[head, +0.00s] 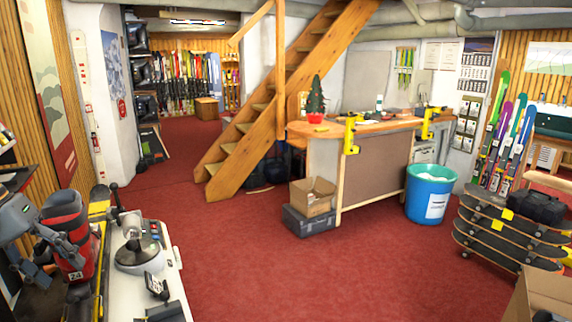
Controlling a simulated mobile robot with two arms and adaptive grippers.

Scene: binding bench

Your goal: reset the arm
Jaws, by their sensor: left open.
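My left gripper (62,273) is at the lower left of the head view, with its grey arm links coming in from the left edge. Its fingers are apart and point down and to the right. I see nothing held between them. A red and black ski boot (66,212) stands just behind the gripper and is partly covered by it. I cannot tell whether they touch. My right gripper is not in view.
A white bench (170,262) with a round device (138,254) is right of the gripper. A wooden counter (375,128), blue bin (430,193), cardboard box (312,197), stairs (262,125) and skateboard rack (505,235) stand beyond. Red carpet (300,275) is clear in the middle.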

